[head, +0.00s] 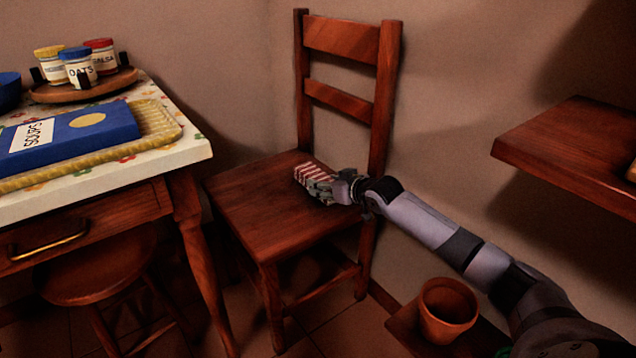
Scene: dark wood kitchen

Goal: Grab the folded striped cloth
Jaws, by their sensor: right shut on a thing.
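The folded striped cloth (311,172), red and white, is at the back right part of the seat of a wooden chair (262,205). My right gripper (320,184) reaches in from the right and is shut on the cloth. The fingers hide the cloth's near right part. I cannot tell whether the cloth still touches the seat. My left gripper is out of view.
A table (196,150) at left bears a blue book (105,128) on a yellow tray (170,134), and jars on a round wooden tray (112,83). A stool (95,275) stands under it. A terracotta pot (447,310) is below my arm. A wooden shelf (570,150) juts out at right.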

